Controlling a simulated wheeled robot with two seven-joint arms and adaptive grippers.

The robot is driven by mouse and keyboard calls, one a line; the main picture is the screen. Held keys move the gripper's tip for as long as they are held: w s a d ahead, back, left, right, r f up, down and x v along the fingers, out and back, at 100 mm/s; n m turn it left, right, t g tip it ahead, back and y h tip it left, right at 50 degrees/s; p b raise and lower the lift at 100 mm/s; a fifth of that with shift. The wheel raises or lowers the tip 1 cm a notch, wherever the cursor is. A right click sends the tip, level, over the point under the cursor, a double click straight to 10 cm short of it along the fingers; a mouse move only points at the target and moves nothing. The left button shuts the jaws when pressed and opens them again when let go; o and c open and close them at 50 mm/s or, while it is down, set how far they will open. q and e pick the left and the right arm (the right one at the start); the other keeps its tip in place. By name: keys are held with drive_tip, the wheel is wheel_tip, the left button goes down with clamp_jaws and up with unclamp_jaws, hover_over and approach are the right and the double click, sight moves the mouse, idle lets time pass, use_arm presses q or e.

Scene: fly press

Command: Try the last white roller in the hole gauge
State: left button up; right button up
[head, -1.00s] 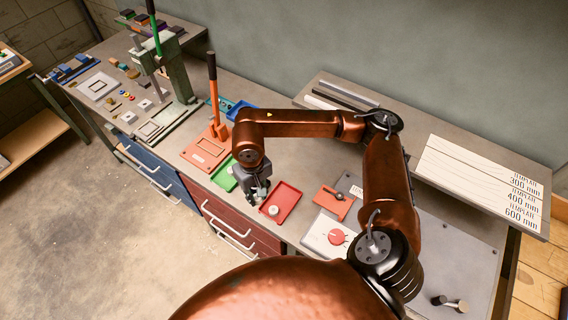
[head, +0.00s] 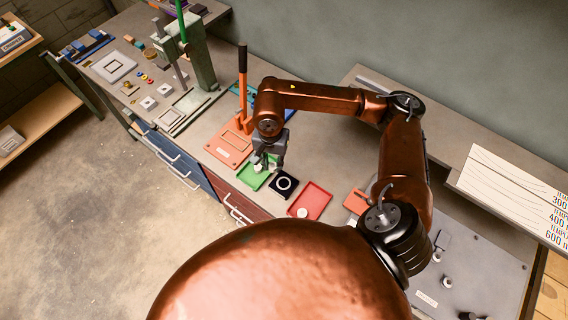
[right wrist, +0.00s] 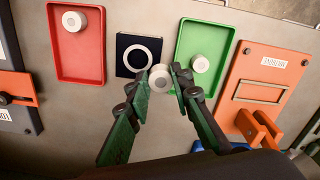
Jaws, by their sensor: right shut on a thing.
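My right gripper (head: 266,166) is shut on a white roller (right wrist: 160,78), which shows between the fingertips in the right wrist view (right wrist: 163,80). The held roller appears raised, beside the gauge's near right corner and left of the green tray. The hole gauge (right wrist: 138,54) is a dark square plate with a white ring; it also shows in the head view (head: 284,185). The green tray (right wrist: 203,30) has one white roller (right wrist: 200,64) in it. The red tray (right wrist: 87,72) holds another white roller (right wrist: 74,21). My left gripper is not in view.
An orange fixture (right wrist: 262,75) with an upright handle (head: 242,80) stands beyond the green tray. A green press (head: 197,55) stands farther left. An orange-red block (head: 356,201) lies right of the red tray. The bench front edge drops to drawers.

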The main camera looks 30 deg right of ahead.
drive_tip(key=m+p, duration=0.1)
drive_tip(key=m, duration=0.4)
drive_tip(key=shift+r, duration=0.1)
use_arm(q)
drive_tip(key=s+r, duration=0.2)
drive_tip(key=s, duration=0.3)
use_arm(e)
drive_tip(key=m+p, duration=0.1)
drive_tip(key=m, duration=0.1)
drive_tip(key=shift+d+m, duration=0.1)
drive_tip(key=shift+m, duration=0.3)
use_arm(q)
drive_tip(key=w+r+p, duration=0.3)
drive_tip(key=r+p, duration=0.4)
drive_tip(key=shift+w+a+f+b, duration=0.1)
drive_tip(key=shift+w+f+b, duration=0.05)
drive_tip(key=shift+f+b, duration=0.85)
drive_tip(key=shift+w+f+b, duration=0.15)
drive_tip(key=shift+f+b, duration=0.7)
drive_tip(key=shift+b, duration=0.25)
use_arm(e)
drive_tip(key=shift+s+d+f+m, duration=0.45)
drive_tip(key=shift+f+m, duration=0.7)
drive_tip(key=shift+m, duration=3.7)
drive_tip(key=shift+s+d+f+m, duration=0.4)
drive_tip(key=shift+f+m, duration=0.7)
drive_tip(key=shift+m, duration=3.8)
drive_tip(key=shift+s+d+f+m, duration=0.25)
drive_tip(key=shift+s+f+m, duration=0.65)
drive_tip(key=shift+m, duration=3.95)
